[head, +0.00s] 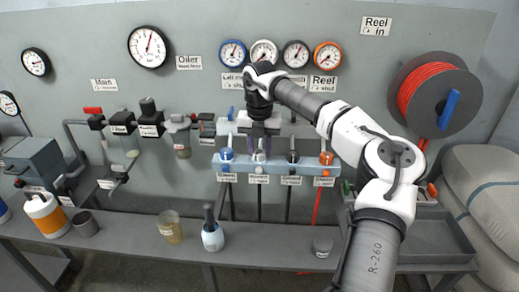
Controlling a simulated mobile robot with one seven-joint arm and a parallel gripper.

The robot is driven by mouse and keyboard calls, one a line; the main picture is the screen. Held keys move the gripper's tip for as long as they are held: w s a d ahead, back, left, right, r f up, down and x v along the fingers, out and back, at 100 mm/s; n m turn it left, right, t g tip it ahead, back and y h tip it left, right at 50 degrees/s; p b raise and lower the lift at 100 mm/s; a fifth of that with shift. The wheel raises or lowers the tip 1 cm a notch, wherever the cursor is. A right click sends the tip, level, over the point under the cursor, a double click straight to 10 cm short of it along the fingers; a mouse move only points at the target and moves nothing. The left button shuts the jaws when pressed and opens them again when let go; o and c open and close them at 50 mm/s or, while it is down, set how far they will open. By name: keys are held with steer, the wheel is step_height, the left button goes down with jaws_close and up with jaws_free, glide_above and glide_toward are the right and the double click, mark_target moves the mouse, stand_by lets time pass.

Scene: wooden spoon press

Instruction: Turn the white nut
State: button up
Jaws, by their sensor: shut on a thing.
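The white nut (259,156) is second from the left on the light-blue bar (243,167), on a valve stem above a small label. My gripper (261,148) points down from above. Its fingers are shut on the white nut, one at each side, and partly hide it. A blue nut (226,154) sits to the left on the same bar. A black nut (293,156) and an orange nut (326,158) sit to the right.
Several round gauges (233,53) hang on the wall above. A red hose reel (433,95) is at the right. Neighbouring nuts stand close to my gripper.

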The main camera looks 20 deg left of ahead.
mark_target(260, 152)
steer(key=m, duration=0.3)
steer(key=shift+m+b, duration=0.3)
steer(key=shift+b, duration=0.1)
steer(key=shift+w+m+b, duration=0.1)
steer(key=shift+m+b, duration=0.25)
steer(key=shift+m, duration=1.35)
steer(key=shift+r, duration=0.1)
steer(key=o, duration=1)
steer(key=shift+c, duration=0.2)
step_height(260, 152, up, 14)
steer(key=b, duration=0.1)
